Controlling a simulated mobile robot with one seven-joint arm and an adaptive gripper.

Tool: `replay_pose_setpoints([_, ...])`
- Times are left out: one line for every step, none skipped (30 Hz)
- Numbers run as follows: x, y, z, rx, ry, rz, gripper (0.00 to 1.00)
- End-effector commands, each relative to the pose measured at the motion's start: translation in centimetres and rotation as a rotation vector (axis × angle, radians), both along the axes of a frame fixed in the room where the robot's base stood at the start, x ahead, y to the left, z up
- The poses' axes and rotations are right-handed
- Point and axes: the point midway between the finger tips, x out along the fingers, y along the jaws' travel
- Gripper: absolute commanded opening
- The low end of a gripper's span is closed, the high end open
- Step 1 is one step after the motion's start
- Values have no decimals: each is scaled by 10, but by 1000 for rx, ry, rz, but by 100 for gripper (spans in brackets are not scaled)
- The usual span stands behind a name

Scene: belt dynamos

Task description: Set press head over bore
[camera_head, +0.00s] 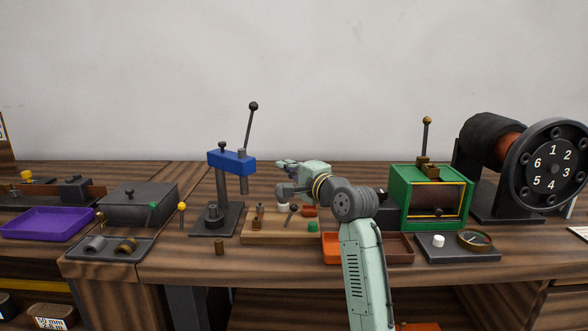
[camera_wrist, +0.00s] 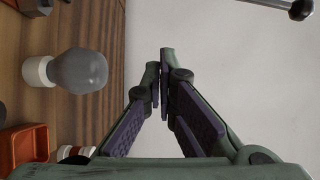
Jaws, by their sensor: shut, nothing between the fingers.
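The press stands left of centre in the head view, with a blue press head (camera_head: 231,162) on a grey column (camera_head: 222,188). A grey ram (camera_head: 243,179) hangs from the head's right end. The round bore piece (camera_head: 213,214) sits on the dark base plate (camera_head: 229,219), left of the ram and not below it. A lever with a black knob (camera_head: 253,106) rises from the head; a similar knob (camera_wrist: 301,9) shows in the wrist view's top right corner. My gripper (camera_head: 279,176) is right of the press head, apart from it. Its fingertips (camera_wrist: 160,62) are together and empty.
A wooden board (camera_head: 262,232) with small parts lies below my gripper. A grey bulb-shaped piece on white (camera_wrist: 82,70) shows in the wrist view. An orange tray (camera_head: 330,249) and green box (camera_head: 403,205) stand right. A grey box (camera_head: 137,204) and purple tray (camera_head: 45,224) stand left.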

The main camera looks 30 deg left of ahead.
Motion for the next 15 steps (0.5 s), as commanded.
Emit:
replay_pose_setpoints([4,9,3,-1,2,1,0])
replay_pose_setpoints([7,14,3,-2,1,0,0])
replay_pose_setpoints([9,21,3,-3,-1,0,0])
replay_pose_setpoints([11,26,3,-3,-1,0,0])
replay_pose_setpoints([13,30,3,-1,-1,0,0])
replay_pose_setpoints([16,36,3,-1,-1,0,0])
replay_pose_setpoints([18,40,3,-1,-1,-1,0])
replay_pose_setpoints([20,44,2,-1,-1,-1,0])
replay_pose_setpoints([17,46,2,-1,-3,-1,0])
replay_pose_setpoints([12,45,2,-1,-5,-1,0])
replay_pose_setpoints([8,45,2,-1,-5,-1,0])
replay_pose_setpoints([2,46,2,-1,-4,-1,0])
replay_pose_setpoints([-1,46,2,-1,-5,-1,0])
replay_pose_setpoints([-4,46,1,-2,-4,-1,0])
replay_pose_setpoints([-8,47,1,-1,-4,-1,0])
